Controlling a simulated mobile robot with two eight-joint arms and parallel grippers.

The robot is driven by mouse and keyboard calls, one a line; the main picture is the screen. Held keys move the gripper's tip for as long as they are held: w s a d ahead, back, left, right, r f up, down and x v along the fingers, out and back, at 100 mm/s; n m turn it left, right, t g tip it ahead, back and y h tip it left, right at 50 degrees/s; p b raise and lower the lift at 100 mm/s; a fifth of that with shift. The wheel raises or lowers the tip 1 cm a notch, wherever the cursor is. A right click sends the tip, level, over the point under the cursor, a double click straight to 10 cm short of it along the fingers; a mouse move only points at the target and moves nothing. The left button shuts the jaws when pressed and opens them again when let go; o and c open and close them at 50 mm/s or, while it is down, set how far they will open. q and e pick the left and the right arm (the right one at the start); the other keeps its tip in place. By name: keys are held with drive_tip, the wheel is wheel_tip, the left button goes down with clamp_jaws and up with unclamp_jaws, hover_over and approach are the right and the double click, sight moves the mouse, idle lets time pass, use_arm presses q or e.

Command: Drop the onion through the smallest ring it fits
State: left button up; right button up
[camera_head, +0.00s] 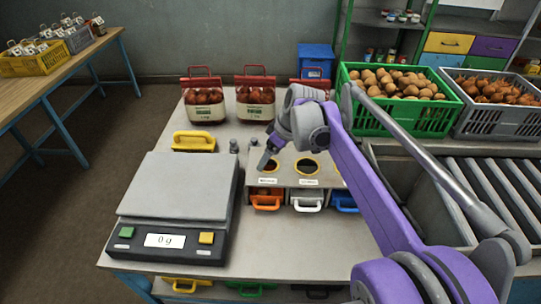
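My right arm comes in from the right, and its gripper (264,162) points down at the leftmost ring (279,165) of the sorting box. I cannot tell whether its fingers are open or shut, and no onion shows in them. A middle ring (307,166) with a yellow rim looks larger; anything farther right is hidden behind my arm. Both visible rings have white labels too small to read. Reddish-brown onions (497,90) seem to fill a grey crate at the back right; no single onion lies on the table. My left gripper is not in view.
Orange (266,201), white (307,203) and blue (344,202) drawers sit under the rings. A scale (180,200) reading 0 g stands left. Red-topped sacks (204,100) stand behind. A green crate (400,121) of tan produce and a roller conveyor (490,190) are right. The front table is clear.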

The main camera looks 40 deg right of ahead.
drive_tip(key=v, duration=1)
drive_tip(key=shift+r+p, duration=0.4)
drive_tip(key=shift+s+f, duration=0.1)
drive_tip(key=shift+s, duration=0.1)
idle(0.4)
